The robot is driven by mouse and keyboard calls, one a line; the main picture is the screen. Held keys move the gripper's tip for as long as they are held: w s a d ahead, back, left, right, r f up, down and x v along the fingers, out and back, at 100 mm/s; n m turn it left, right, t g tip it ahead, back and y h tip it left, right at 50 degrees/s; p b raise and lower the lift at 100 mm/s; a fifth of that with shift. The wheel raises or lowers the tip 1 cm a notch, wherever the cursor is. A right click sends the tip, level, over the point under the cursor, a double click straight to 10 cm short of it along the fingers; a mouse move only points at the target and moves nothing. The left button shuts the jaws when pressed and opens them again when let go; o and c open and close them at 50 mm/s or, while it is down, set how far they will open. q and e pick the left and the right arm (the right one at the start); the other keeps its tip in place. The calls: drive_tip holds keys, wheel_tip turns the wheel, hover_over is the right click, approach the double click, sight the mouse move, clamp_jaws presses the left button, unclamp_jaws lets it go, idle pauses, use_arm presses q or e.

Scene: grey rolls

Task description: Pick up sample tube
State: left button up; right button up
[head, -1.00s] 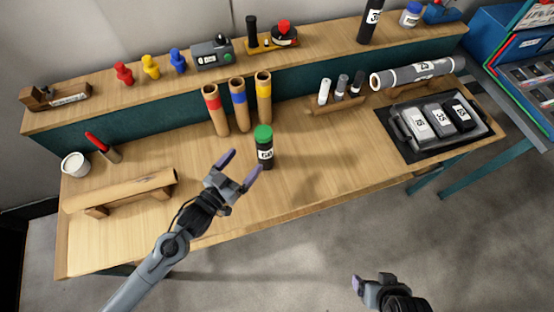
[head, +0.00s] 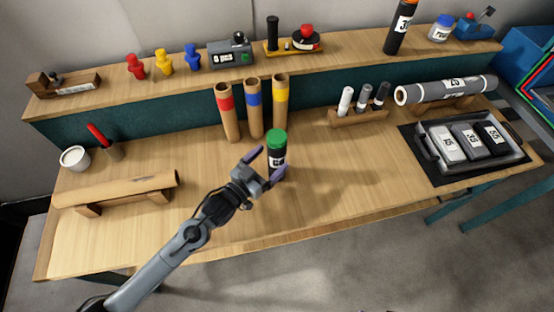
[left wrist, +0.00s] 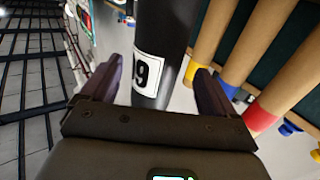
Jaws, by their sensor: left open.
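The sample tube, a black cylinder with a green cap and a white number label (head: 277,150), stands upright on the wooden bench, right of centre in front of three cardboard tubes. My left gripper (head: 264,166) is at the tube, its purple fingers spread on either side of the lower body. In the left wrist view the dark tube (left wrist: 163,25) lies between the two open fingers, with visible gaps beside it. The gripper covers part of the tube's lower body in the head view. My right gripper is out of view.
Cardboard tubes with red, blue and yellow bands (head: 254,110) stand close behind the tube. A cardboard roll on a cradle (head: 115,190) lies at left. A small marker rack (head: 358,117) and a tray of grey blocks (head: 425,160) are at right. The bench right of the tube is clear.

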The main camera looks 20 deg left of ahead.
sight(281, 150)
use_arm(q)
drive_tip(key=x, duration=0.2)
drive_tip(key=b+x, duration=0.1)
drive_tip(key=x, duration=0.2)
drive_tip(key=shift+d+r, duration=0.25)
drive_tip(key=shift+d, duration=0.05)
drive_tip(key=shift+c, duration=0.5)
drive_tip(key=c, duration=0.9)
drive_tip(key=shift+c, duration=0.6)
drive_tip(key=shift+r, duration=0.1)
